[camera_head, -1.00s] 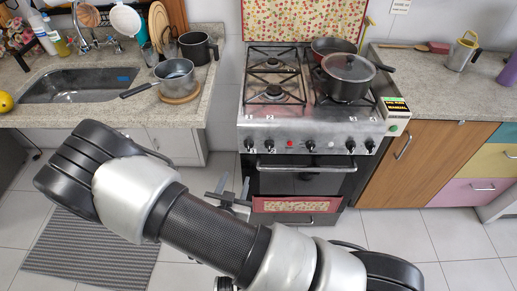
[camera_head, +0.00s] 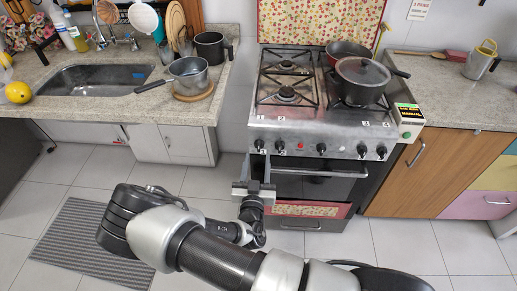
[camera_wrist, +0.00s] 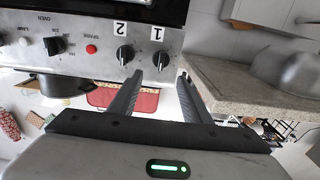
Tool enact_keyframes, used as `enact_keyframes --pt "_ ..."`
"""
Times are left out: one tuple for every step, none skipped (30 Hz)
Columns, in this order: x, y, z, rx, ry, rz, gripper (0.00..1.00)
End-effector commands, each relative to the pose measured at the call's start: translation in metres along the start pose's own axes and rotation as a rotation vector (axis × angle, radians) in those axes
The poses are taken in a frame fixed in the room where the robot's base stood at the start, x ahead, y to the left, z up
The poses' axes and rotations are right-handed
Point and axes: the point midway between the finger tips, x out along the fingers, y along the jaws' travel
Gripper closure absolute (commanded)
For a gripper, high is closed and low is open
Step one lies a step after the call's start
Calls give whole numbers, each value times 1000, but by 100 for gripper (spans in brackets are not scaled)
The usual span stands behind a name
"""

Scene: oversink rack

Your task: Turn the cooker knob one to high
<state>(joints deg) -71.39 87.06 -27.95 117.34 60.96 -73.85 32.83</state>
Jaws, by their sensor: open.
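Knob one (camera_wrist: 160,60) is a black knob beside a "1" label on the cooker's steel front panel. In the head view it is the leftmost knob (camera_head: 259,144). My gripper (camera_wrist: 159,75) is open, its two dark fingers spread and pointing at the panel. The knob shows between the fingertips in the wrist view, and I see no contact. In the head view my gripper (camera_head: 257,160) is just below and in front of this knob. Knob two (camera_wrist: 125,54), with a "2" label, lies just outside one finger.
The cooker (camera_head: 290,120) carries a lidded pot (camera_head: 361,78) and a red pan (camera_head: 347,50) on its right burners. A red button (camera_head: 300,145) and more knobs run along the panel. A granite counter (camera_wrist: 240,85) edge is close beside one finger. The oven handle (camera_head: 312,173) is below the panel.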

Motion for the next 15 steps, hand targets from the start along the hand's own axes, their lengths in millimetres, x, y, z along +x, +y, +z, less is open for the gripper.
enact_keyframes --pt "11 1 0 1 2 2 56" --pt "17 0 0 1 2 1 56" --pt "25 1 0 0 2 1 56" --pt "30 1 0 0 1 2 56" --pt "34 1 0 0 1 1 56" --pt "40 0 0 -1 1 1 56" --pt "44 0 0 -1 0 1 56" --pt "47 0 0 0 0 1 56" --pt "51 0 0 0 0 1 56" --pt "53 0 0 -1 0 1 56" --pt "55 0 0 -1 0 1 56" --pt "57 0 0 -1 0 1 56" --pt "58 0 0 -1 0 1 56" --pt "59 0 0 -1 -1 1 56" --pt "60 0 0 -1 -1 1 56"
